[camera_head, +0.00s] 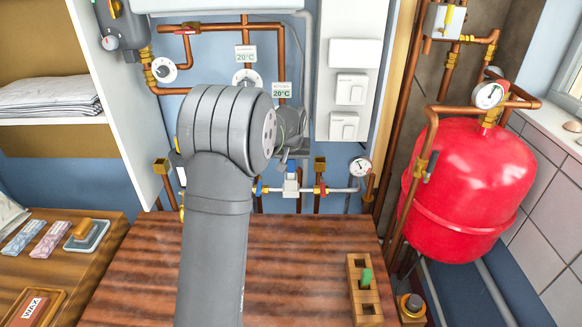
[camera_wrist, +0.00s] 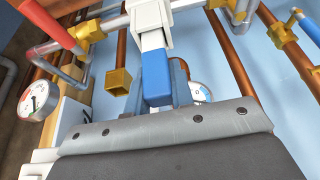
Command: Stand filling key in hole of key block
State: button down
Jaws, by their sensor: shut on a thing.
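The filling key, a blue piece with a pale stem, shows in the wrist view (camera_wrist: 157,78), lined up with a white valve fitting (camera_wrist: 150,17). Whether the stem sits inside the fitting or only meets it, I cannot tell. My gripper (camera_head: 292,155) points down above that fitting, partly hidden behind my arm in the head view. The wooden key block (camera_head: 356,268) stands on the right of the brown tabletop, with several holes and a green piece (camera_head: 366,279) in one.
Copper pipes, brass fittings and a pressure gauge (camera_head: 361,166) crowd round my gripper. A red tank (camera_head: 468,190) stands at right. The tabletop (camera_head: 300,270) between my arm and the key block is clear. A side table (camera_head: 60,250) with small items is at left.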

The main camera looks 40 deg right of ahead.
notch_tip(320, 180, up, 3)
jog(key=shift+f, duration=0.1)
jog(key=s+d+r, duration=0.1)
jog(key=s+r, duration=0.6)
jog(key=s, duration=0.5)
jog(key=s+f+n+t+y, duration=0.1)
jog(key=s+f+n, duration=0.3)
jog(key=s, duration=0.9)
jog(key=s+a+f+n+y, duration=0.35)
jog(key=s+a+n, duration=0.45)
jog(key=s, duration=0.5)
jog(key=s+a+f+n+y, duration=0.2)
jog(key=s+a+f+n, duration=0.35)
jog(key=s+a, duration=0.65)
jog(key=g, duration=0.1)
send_near(358, 309)
jog(key=w+a, duration=0.1)
jog(key=shift+n, duration=0.25)
jog(key=shift+w+a+f, duration=0.1)
jog(key=shift+f, duration=0.95)
jog(key=shift+a+f, duration=0.1)
jog(key=shift+f, duration=0.9)
jog(key=shift+f, duration=0.15)
